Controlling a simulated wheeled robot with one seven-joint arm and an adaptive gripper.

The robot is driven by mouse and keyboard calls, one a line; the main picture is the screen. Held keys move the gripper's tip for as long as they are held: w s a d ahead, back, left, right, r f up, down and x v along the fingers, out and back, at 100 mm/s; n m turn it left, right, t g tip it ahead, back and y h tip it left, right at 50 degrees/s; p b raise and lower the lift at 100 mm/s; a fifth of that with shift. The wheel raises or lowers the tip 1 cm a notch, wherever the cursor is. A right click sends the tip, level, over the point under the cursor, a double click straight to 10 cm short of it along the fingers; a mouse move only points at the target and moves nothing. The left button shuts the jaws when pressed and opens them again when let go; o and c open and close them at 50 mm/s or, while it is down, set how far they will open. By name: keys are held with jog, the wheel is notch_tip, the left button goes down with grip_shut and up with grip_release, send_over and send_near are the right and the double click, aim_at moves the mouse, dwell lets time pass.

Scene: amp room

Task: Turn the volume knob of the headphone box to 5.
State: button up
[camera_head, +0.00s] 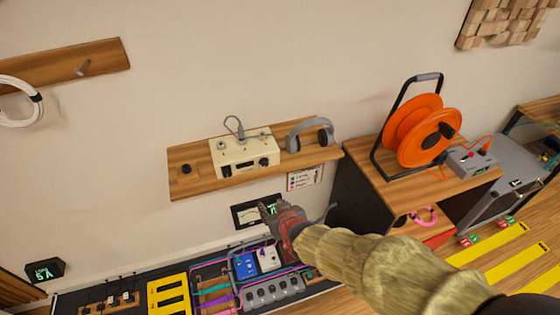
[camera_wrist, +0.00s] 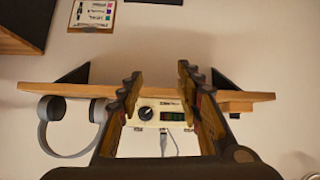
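The cream headphone box (camera_head: 232,166) sits on a wooden wall shelf, with a cable and small jacks on top. Its front has a dark display and a black volume knob (camera_head: 263,161) at the right. The wrist view is turned over: there the box (camera_wrist: 160,148) and the knob (camera_wrist: 145,113) with a pale pointer show between my fingers. The number it points at is too small to read. My gripper (camera_head: 267,208) is below the shelf in the head view. In the wrist view my gripper (camera_wrist: 157,82) is open and empty, apart from the knob.
Grey headphones (camera_head: 310,134) stand on the shelf (camera_head: 190,180) right of the box; a small black knob (camera_head: 186,169) lies left. A card (camera_head: 304,178) hangs below. A pedalboard (camera_head: 245,265) is under my arm. An orange cable reel (camera_head: 415,130) stands right.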

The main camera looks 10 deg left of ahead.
aim_at(265, 165)
jog(key=w+r+t+y, duration=0.1)
jog(key=w+r+t, duration=0.2)
jog(key=w+r, duration=0.3)
jog(key=x, duration=0.2)
jog(key=b+x, duration=0.1)
jog(key=x, duration=0.1)
jog(key=a+r+x, duration=0.1)
jog(key=x, duration=0.2)
jog(key=shift+b, duration=0.3)
jog(key=shift+s, duration=0.1)
jog(key=shift+c, duration=0.9)
grip_shut()
